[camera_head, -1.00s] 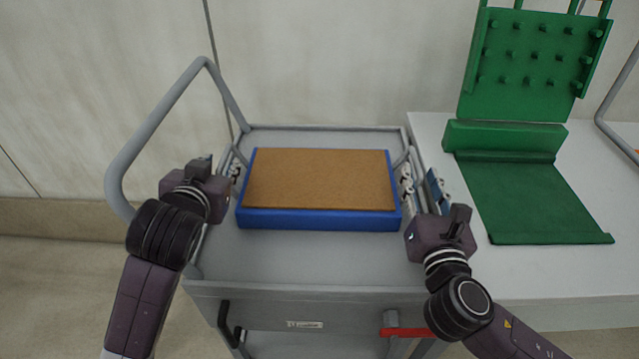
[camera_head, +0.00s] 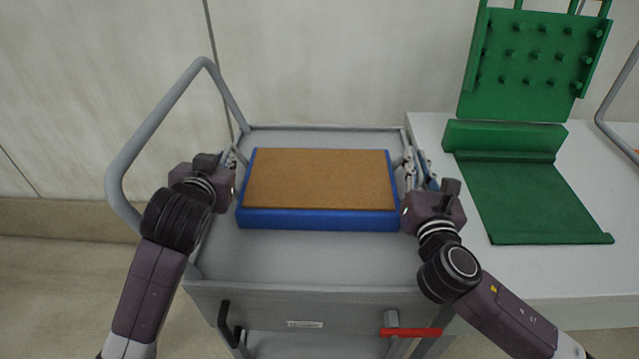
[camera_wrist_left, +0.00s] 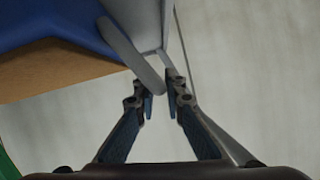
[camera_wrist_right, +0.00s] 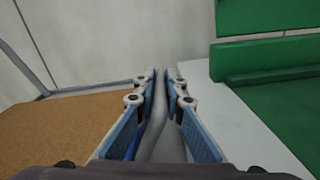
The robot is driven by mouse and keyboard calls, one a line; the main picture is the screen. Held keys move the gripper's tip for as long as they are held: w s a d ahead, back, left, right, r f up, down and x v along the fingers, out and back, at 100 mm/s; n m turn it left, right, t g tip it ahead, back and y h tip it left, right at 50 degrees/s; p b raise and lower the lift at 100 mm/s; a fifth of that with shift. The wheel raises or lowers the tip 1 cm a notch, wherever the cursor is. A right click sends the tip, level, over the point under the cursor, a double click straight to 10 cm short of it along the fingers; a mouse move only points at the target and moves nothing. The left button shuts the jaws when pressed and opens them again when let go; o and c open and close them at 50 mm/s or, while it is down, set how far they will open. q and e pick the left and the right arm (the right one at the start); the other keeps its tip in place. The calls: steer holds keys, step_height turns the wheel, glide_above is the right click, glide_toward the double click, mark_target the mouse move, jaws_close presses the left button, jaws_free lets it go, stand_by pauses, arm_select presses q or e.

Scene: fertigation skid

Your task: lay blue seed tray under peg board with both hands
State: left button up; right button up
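The blue seed tray (camera_head: 318,220), filled with a flat brown layer (camera_head: 318,180), lies flat on the grey trolley top. My left gripper (camera_head: 232,160) is beside the tray's left end. My right gripper (camera_head: 416,160) is beside the tray's right end. The green peg board (camera_head: 535,65) stands upright behind a green base plate (camera_head: 530,200) on the right.
The trolley (camera_head: 310,265) has a raised rim and a tall grey tube handle (camera_head: 160,115) at its left. A white table (camera_head: 525,270) adjoins it on the right. The green base plate is bare. A red-handled part (camera_head: 410,331) is at the trolley's front.

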arm_select(q)
jaws_close()
arm_select(e)
jaws_close()
